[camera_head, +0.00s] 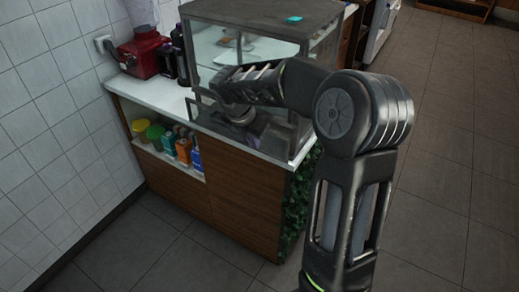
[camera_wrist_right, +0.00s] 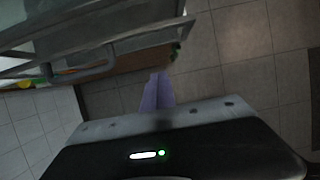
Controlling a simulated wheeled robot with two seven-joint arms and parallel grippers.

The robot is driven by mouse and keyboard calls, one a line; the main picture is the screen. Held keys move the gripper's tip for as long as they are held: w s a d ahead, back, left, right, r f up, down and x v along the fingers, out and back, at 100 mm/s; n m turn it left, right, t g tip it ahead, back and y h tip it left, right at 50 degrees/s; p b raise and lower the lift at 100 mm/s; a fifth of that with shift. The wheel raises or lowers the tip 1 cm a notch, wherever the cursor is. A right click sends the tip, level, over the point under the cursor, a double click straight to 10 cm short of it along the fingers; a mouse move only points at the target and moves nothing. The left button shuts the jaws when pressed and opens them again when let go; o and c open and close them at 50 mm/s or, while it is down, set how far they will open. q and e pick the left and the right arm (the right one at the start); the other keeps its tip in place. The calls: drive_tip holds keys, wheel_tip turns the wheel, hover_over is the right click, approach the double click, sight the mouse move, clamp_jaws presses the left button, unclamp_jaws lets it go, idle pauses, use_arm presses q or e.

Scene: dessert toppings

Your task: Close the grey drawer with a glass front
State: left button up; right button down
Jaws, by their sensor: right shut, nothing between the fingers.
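The grey drawer with a glass front (camera_wrist_right: 100,43) fills the upper left of the right wrist view, with a bar handle (camera_wrist_right: 82,71) along it. In the head view it belongs to the grey glass-sided case (camera_head: 262,22) on the counter, and my right arm covers much of its front. How far it stands open is hard to tell. My right gripper (camera_wrist_right: 158,80) is shut and empty, its fingers just right of the handle in the wrist view, with no clear contact. My left gripper is not in view.
The case stands on a white counter (camera_head: 157,92) with a wooden front (camera_head: 240,205). A red appliance (camera_head: 140,55) and dark bottles (camera_head: 170,62) stand left of it. A shelf below holds tubs and several cartons (camera_head: 183,150). The tiled floor (camera_head: 450,150) on the right is clear.

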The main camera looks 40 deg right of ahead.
drive_tip(key=v, duration=0.4)
drive_tip(key=shift+r, duration=0.1)
drive_tip(key=shift+a, duration=0.2)
